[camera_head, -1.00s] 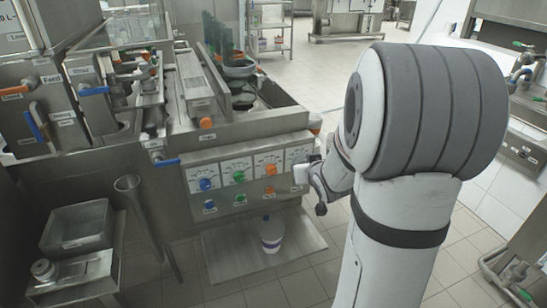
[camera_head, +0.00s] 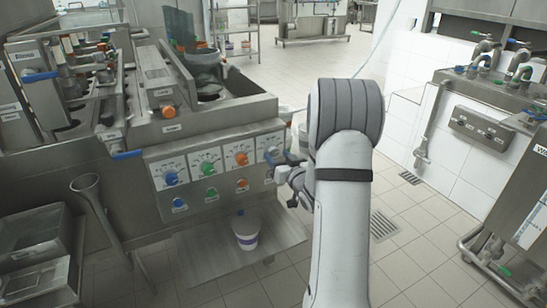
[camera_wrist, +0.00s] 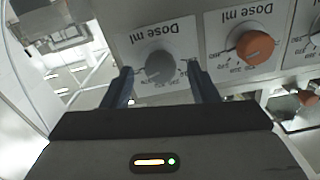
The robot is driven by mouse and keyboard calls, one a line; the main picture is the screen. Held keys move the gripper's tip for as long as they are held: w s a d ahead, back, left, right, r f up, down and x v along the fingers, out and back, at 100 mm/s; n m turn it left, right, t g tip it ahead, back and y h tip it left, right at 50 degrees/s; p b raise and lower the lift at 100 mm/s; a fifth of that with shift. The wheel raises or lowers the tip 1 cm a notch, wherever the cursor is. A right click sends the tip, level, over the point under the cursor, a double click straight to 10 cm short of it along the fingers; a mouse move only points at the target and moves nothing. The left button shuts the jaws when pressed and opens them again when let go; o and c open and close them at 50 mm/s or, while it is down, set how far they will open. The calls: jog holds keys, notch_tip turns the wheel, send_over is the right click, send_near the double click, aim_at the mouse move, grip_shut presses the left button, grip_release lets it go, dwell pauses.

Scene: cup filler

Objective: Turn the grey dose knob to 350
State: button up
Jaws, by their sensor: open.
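The grey dose knob (camera_wrist: 160,66) sits on a white dial plate marked "Dose ml" (camera_wrist: 168,32), which appears upside down in the wrist view. My gripper (camera_wrist: 160,72) is open, with one dark finger on each side of the knob and a visible gap to it on both sides. I cannot read which number the knob points to. In the head view my gripper (camera_head: 284,172) is at the right end of the dial panel (camera_head: 222,190), and the grey knob is largely hidden there.
An orange knob (camera_wrist: 254,47) is beside the grey one. Blue (camera_head: 171,178) and green (camera_head: 208,168) knobs are farther left on the panel. A white tub (camera_head: 246,234) stands on the tray (camera_head: 190,258) below. Open tiled floor lies right of my arm.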

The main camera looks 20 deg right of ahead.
jog(key=shift+w, duration=0.75)
